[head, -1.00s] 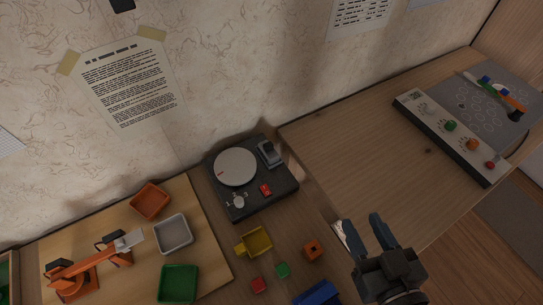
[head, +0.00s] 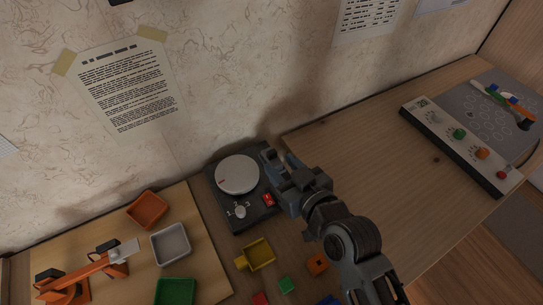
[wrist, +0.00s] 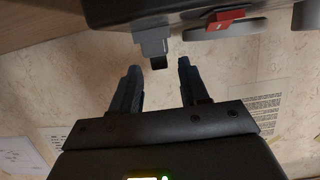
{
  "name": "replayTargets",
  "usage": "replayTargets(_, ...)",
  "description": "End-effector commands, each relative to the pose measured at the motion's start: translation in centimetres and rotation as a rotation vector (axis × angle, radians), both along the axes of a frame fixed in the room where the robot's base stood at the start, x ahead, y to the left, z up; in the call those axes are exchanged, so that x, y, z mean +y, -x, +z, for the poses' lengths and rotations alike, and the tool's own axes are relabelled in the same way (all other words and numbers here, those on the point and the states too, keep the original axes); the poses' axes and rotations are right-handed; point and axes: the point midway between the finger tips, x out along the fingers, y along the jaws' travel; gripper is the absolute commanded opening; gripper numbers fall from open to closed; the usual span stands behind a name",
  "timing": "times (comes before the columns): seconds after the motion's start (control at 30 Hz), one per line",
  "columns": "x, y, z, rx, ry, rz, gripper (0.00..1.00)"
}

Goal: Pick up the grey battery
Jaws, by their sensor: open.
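A grey block with a black end (wrist: 150,42), which looks like the grey battery, stands on the dark turntable unit (head: 228,205). In the head view my gripper largely covers the block at the unit's right back corner. My gripper (wrist: 158,68) is open, with its two dark fingers pointing at the block in the wrist view. The block appears just beyond the fingertips and roughly between them, nearer the left finger. I cannot tell whether a finger touches it. The gripper also shows in the head view (head: 280,163).
The turntable unit carries a pale disc (head: 237,174) and a red switch (head: 268,200). A yellow container (head: 257,254) and small coloured blocks lie in front. Trays and an orange arm model (head: 92,272) are at left. A control panel (head: 459,143) is at right; the wooden top between is clear.

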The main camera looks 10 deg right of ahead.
Motion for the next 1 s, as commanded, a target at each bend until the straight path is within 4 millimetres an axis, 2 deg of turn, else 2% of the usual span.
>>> replayTargets(0.4, 1.7, -4.6, -1.3, -0.001, 0.001, -0.002, 0.45)
replayTargets(0.7, 1.9, -5.0, -1.5, 0.000, 0.001, -0.003, 0.45)
replayTargets(0.77, 1.9, -5.0, -1.5, 0.000, 0.001, -0.003, 0.41)
replayTargets(1.0, 1.9, -5.0, -1.5, 0.000, 0.001, -0.003, 0.18)
